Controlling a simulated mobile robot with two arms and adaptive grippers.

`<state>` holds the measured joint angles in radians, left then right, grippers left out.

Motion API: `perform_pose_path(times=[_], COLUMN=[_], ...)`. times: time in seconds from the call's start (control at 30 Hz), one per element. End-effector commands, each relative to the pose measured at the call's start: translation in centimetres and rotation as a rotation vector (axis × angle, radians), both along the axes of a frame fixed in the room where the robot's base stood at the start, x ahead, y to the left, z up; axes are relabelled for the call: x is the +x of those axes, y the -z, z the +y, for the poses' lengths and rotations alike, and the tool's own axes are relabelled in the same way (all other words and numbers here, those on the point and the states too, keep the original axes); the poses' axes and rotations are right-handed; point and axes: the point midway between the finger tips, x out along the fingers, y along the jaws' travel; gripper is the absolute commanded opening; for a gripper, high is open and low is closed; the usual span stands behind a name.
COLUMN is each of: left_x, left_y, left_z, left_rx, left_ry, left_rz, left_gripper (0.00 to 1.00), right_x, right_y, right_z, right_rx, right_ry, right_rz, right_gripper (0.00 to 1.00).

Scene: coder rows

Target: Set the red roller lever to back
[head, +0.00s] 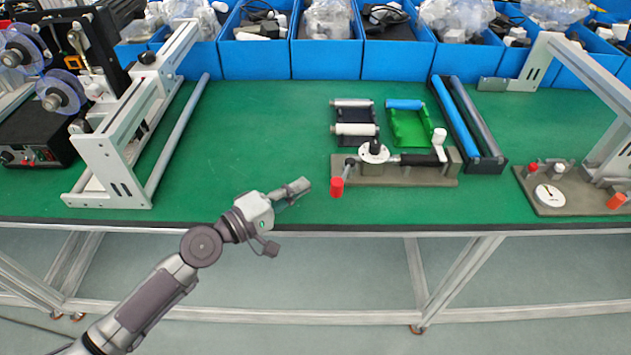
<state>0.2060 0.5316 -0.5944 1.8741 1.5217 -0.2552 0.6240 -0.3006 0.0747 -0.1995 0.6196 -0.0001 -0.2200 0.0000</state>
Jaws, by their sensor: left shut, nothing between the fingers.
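A red roller lever (336,187) sits at the left end of a grey-brown fixture plate (410,181) on the green table. Its short arm runs from the plate's left end down toward the table's front edge, with the red cylinder at the near end. My left gripper (303,186) is just left of the red cylinder, near the front edge. Its fingers look closed and empty, with a small gap between them and the lever. My right gripper is not in view.
A white disc with a black knob (374,150) and a black handle (415,159) sit on the same fixture. Another fixture (570,203) stands at right, a white frame (110,165) at left. The table between is clear.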

Motion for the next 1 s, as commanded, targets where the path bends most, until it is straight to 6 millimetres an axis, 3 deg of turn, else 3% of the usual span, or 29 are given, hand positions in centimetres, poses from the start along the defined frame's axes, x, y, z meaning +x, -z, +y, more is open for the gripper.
perform_pose_path(times=[0.03,0.3,0.7,1.0], left_x=[-0.3,-0.5,-0.6,-1.0], left_y=[-0.5,-0.1,0.1,-0.1], left_z=[-1.1,-3.4,-3.6,-4.2], left_rx=[-0.002,-0.001,-0.001,-0.001], left_ry=[0.002,0.0,-0.002,-0.051], left_rz=[0.004,0.003,0.002,0.004], left_gripper=[0.0,0.0,0.0,0.0], right_x=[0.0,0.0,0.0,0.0], right_y=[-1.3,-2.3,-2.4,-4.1], right_z=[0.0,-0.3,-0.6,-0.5], right_rx=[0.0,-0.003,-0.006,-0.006], right_ry=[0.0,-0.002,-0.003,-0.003], right_rz=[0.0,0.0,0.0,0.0], right_gripper=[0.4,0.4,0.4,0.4])
